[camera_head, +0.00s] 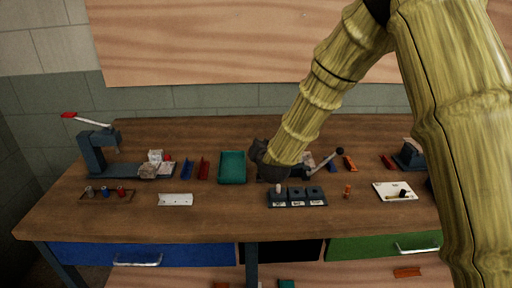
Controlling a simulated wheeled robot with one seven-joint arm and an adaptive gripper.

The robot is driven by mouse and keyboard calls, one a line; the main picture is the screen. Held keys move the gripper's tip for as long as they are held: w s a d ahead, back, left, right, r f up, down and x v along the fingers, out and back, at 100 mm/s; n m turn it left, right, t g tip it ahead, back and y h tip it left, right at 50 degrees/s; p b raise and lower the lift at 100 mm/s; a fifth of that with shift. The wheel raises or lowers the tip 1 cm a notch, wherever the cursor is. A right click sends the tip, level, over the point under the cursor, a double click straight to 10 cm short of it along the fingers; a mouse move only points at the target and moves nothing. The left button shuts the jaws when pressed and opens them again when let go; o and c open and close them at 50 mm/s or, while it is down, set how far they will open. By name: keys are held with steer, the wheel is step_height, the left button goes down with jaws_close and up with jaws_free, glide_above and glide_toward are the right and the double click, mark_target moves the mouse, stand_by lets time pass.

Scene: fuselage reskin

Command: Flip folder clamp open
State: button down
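A small bench device with a blue-grey lever ending in a black knob (340,151) stands right of the middle of the bench. It may be the folder with its clamp. My arm hides most of it, and the lever slants up to the right. My gripper (268,163) is the dark end of my arm, just left of this device and right of the green tray. Its fingers cannot be made out, so I cannot tell whether it is open or shut, or whether it touches anything.
A press with a red-tipped handle (97,150) stands at the left. Around lie a green tray (232,181), a dark three-pocket block (297,204), a white bracket (175,200), a white tray (382,188) and small red and blue parts. The bench front (240,225) is mostly clear.

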steer(key=shift+r, duration=0.1)
steer(key=d+r+v, duration=0.1)
steer(key=r+v, duration=0.1)
steer(key=v, duration=1)
steer(key=shift+r, duration=0.25)
steer(key=shift+f, duration=0.1)
